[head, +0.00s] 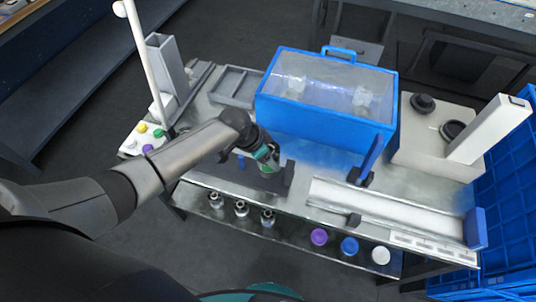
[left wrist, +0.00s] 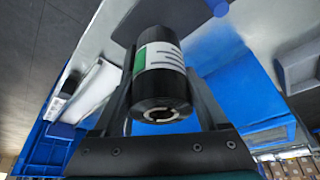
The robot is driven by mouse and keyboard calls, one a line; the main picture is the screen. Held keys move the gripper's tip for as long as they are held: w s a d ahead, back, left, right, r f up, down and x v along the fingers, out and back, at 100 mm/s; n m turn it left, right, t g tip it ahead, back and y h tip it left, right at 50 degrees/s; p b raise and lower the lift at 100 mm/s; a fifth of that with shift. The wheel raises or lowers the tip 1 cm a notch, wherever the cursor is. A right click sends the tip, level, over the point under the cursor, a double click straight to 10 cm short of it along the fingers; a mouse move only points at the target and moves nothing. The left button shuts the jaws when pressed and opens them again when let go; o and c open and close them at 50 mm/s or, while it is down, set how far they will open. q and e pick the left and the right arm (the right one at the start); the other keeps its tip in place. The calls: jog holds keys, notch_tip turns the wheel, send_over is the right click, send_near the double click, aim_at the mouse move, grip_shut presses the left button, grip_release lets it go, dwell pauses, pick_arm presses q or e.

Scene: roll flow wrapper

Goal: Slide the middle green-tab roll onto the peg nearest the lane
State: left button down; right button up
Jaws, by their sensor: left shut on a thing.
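My left gripper (head: 264,153) is over the front part of the metal table, left of the lane (head: 385,205). In the left wrist view it is shut on a black roll (left wrist: 161,88). The roll has a white label with dark print and a green tab on its left side. It sits between the two fingers, with its end and central hole facing the camera. In the head view the roll is mostly hidden by the gripper; a little green shows below the jaws. I cannot make out the target peg clearly. My right gripper is not in view.
The blue clear-topped wrapper housing (head: 320,130) stands behind the gripper. Several silver fittings (head: 241,208) are along the lower front, with purple (head: 319,237), blue (head: 349,246) and white (head: 380,255) discs to their right. A post with colored buttons (head: 147,137) stands at left.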

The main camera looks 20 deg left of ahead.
pick_arm(q)
jog(key=shift+f+b, duration=0.55)
jog(key=shift+f, duration=0.25)
jog(key=shift+c, duration=1.3)
grip_release()
jog(key=shift+o, duration=1.3)
jog(key=shift+f, duration=0.1)
jog(key=p+v, duration=0.3)
jog(key=v, duration=1.2)
jog(key=shift+p, duration=0.4)
jog(key=shift+s, duration=0.1)
